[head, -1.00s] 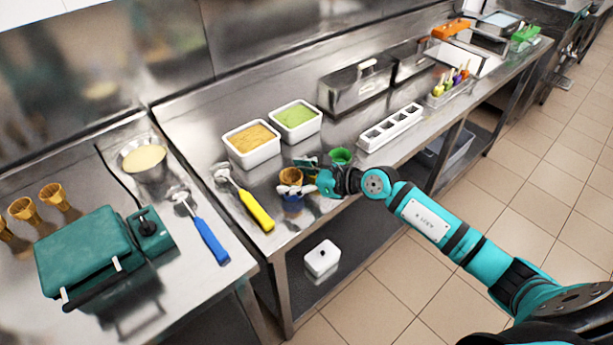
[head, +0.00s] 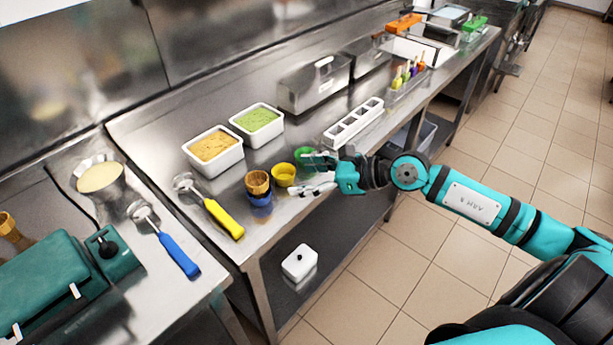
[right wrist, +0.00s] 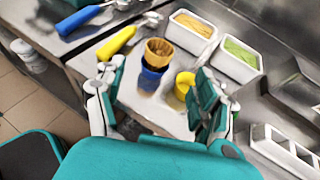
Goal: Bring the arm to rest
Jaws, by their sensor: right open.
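My right arm (head: 475,202) reaches in from the right in the head view. Its gripper (head: 318,174) is open and empty, over the front edge of the steel counter. In the right wrist view the fingers (right wrist: 155,95) are spread wide. Beyond them a brown waffle cup (right wrist: 163,52) sits in a blue cup (right wrist: 150,78). The waffle cup (head: 257,182) and blue cup (head: 261,203) stand left of the gripper in the head view, apart from it. A yellow cup (head: 284,175) and a green cup (head: 304,157) stand close by the fingers. My left gripper is not in view.
Orange (head: 213,148) and green (head: 257,121) tubs stand behind the cups. A white slotted holder (head: 353,122) lies to the right. Yellow (head: 222,215) and blue (head: 178,254) scoops lie left. A teal appliance (head: 50,280) fills the lower left. The floor (head: 400,270) in front is clear.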

